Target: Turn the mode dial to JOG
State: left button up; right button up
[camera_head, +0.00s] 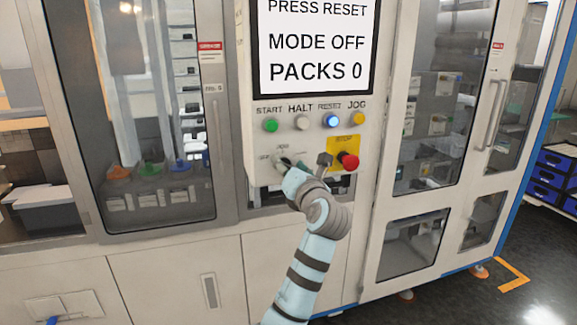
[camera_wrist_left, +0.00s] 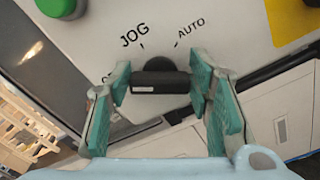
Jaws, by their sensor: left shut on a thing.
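The mode dial (camera_wrist_left: 160,80) is a black knob with a bar handle, on the panel below the buttons. In the left wrist view the handle lies level across the picture, with a small white mark near its left end. The JOG label (camera_wrist_left: 135,34) is above it to the left and the AUTO label (camera_wrist_left: 190,27) above to the right; the OFF label is mostly hidden by a finger. My left gripper (camera_wrist_left: 160,92) is shut on the dial, one teal finger at each end of the handle. In the head view this gripper (camera_head: 286,165) covers most of the dial. My right gripper is out of view.
The screen (camera_head: 315,45) reads PRESS RESET, MODE OFF, PACKS 0. Below it are green, white, lit blue and yellow buttons. A red stop button (camera_head: 348,160) on a yellow plate is close to the right of my left wrist. Glass doors (camera_head: 150,120) flank the panel.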

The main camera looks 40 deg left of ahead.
pick_arm(q)
jog(key=m+p, duration=0.6)
jog(key=p, duration=0.5)
jog(key=shift+w+d+m+p, duration=0.1)
jog(key=shift+m+p, duration=0.3)
jog(key=shift+f+m+p, duration=0.2)
jog(key=shift+m+p, duration=0.15)
jog(key=shift+m, duration=0.8)
jog(key=shift+f+m+p, duration=0.2)
jog(key=shift+m+p, duration=0.1)
jog(key=shift+m, duration=0.85)
jog(key=o, duration=1.1)
jog(key=shift+o, duration=0.2)
